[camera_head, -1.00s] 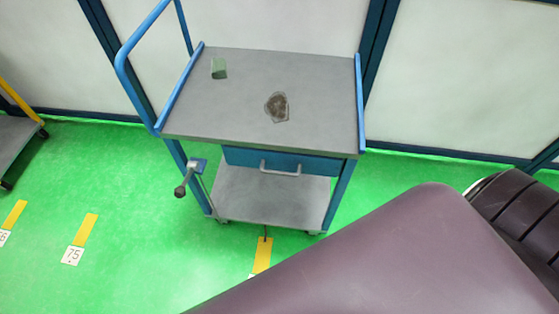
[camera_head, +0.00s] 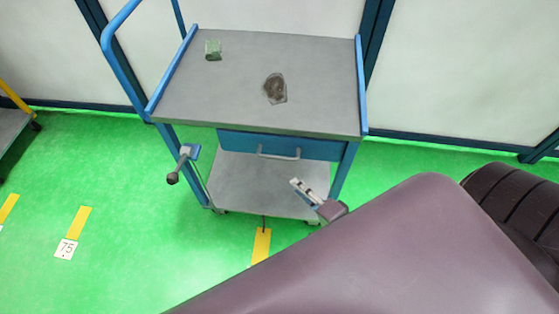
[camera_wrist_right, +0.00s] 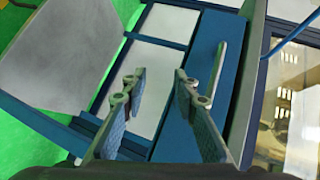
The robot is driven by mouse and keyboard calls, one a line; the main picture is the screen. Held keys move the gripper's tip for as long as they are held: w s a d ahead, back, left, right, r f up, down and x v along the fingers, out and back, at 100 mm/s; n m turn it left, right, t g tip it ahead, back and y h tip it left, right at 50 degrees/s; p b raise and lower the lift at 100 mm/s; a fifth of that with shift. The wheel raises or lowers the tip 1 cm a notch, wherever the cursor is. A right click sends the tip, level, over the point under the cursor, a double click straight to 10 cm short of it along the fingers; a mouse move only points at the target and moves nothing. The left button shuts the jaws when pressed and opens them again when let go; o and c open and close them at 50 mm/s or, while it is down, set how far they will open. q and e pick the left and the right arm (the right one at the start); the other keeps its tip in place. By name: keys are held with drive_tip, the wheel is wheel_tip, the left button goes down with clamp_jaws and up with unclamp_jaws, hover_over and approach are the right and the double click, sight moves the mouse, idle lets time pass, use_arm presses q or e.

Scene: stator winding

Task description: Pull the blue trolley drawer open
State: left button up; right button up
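The blue drawer (camera_head: 235,142) is shut under the grey top of the trolley (camera_head: 325,85). Its grey bar handle (camera_head: 279,155) runs along the drawer front, and in the right wrist view the handle (camera_wrist_right: 214,72) stands off the blue drawer face (camera_wrist_right: 183,128). My right gripper (camera_head: 303,192) is in front of the trolley, below and to the right of the handle. In the right wrist view its two fingers (camera_wrist_right: 158,80) are apart with nothing between them. The handle lies to the right of both fingers, outside the gap. My left gripper is in neither view.
A green block (camera_head: 213,50) and a dark brown piece (camera_head: 275,88) lie on the trolley top. The lower shelf (camera_head: 245,182) looks empty. Green floor with yellow marks is clear at left.

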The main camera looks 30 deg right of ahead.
sight(280, 157)
wheel_tip(280, 157, up, 8)
drive_tip(key=w+f+m+t+y, duration=0.1)
drive_tip(key=w+m+t, duration=0.1)
drive_tip(key=m, duration=0.1)
drive_tip(key=x, duration=0.8)
drive_tip(key=shift+a+r, duration=0.35)
drive_tip(key=shift+r, duration=0.05)
clamp_jaws()
